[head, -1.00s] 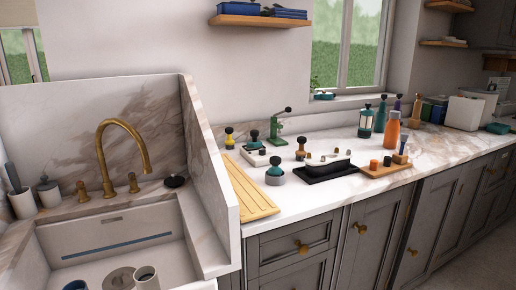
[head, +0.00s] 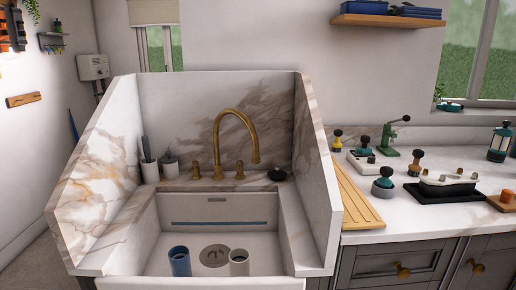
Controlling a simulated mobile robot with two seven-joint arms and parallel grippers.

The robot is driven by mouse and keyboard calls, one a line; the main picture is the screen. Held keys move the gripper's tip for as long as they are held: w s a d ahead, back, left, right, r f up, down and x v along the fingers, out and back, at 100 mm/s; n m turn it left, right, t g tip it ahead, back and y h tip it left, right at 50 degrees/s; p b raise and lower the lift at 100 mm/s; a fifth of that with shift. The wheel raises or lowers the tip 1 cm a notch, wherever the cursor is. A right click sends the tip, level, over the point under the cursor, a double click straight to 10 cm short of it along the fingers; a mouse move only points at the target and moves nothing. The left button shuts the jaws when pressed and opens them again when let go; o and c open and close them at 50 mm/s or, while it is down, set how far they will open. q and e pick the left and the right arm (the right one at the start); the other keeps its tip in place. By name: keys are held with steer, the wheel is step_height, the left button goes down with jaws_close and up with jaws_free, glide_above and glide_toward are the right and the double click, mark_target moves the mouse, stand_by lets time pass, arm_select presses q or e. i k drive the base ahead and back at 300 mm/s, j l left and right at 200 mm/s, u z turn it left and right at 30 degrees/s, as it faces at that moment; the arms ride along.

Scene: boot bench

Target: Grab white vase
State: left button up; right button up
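I see no thing that is clearly a white vase. A white cylindrical vessel (head: 239,263) with a dark-looking inside stands in the sink, at the right of the drain. A blue cylindrical vessel (head: 179,262) stands to its left, apart from it. A white holder (head: 150,172) with a dark-handled tool in it stands on the ledge behind the sink, at the left. Neither of my grippers is in view.
The sink (head: 150,235) has high marbled side walls and a brass faucet (head: 219,145). A ribbed wooden board (head: 358,200) lies on the counter to the right, with several coffee tools beyond it. A shelf (head: 385,21) hangs above.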

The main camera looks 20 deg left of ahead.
mark_target(240, 258)
steer(key=i+j+u, duration=0.1)
steer(key=j, duration=0.3)
steer(key=i+j+u, duration=0.1)
steer(key=j, duration=0.3)
steer(key=i+j+u, duration=0.15)
steer(key=i+j, duration=0.1)
steer(key=j, duration=0.1)
